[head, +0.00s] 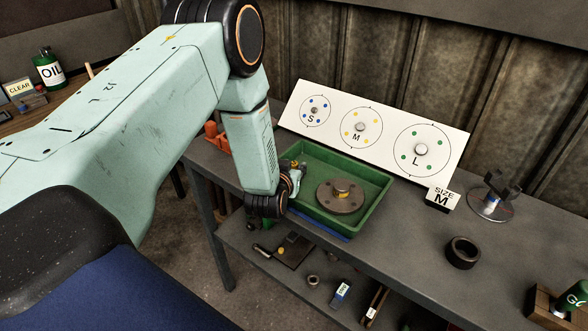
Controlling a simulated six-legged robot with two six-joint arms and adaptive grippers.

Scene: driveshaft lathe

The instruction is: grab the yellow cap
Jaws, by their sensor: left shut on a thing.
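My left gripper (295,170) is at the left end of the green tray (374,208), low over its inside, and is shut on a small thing. A small yellow spot, seemingly the yellow cap (294,163), shows at its fingertips; most of it is hidden by the gripper. My right gripper is not in view.
A white board (388,152) with circles marked S, M and L leans behind the tray. A "SIZE M" sign (441,198), a dark ring (462,252) and a stand (490,207) are to the right. A lower shelf (300,285) holds small parts.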

